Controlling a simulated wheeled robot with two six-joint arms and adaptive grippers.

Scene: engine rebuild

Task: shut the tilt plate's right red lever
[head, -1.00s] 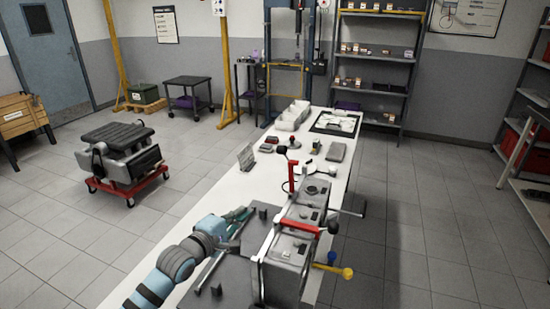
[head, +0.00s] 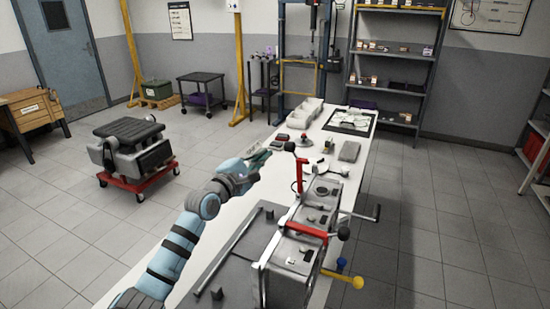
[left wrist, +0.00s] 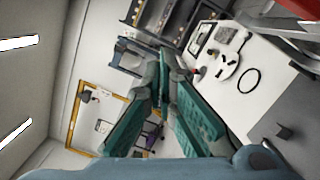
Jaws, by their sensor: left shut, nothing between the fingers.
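A red lever (head: 299,170) with a dark knob stands upright at the far end of a grey block-like fixture (head: 293,262). A second red lever (head: 305,230) with a black knob lies nearly level across the nearer part. I cannot tell for sure which one is called right. My left gripper (head: 258,158) is shut and empty above the bench, left of the upright lever and apart from it. Its teal fingers (left wrist: 180,100) fill the middle of the left wrist view, with part of a red thing (left wrist: 298,18) at the upper right corner. My right gripper is not in view.
A dark flat plate (head: 228,268) lies left of the fixture. A yellow knob (head: 357,282) and a blue knob (head: 341,263) stick out at its right. Bins (head: 304,113), a dark-framed mat (head: 349,122) and small parts occupy the far bench (head: 205,245).

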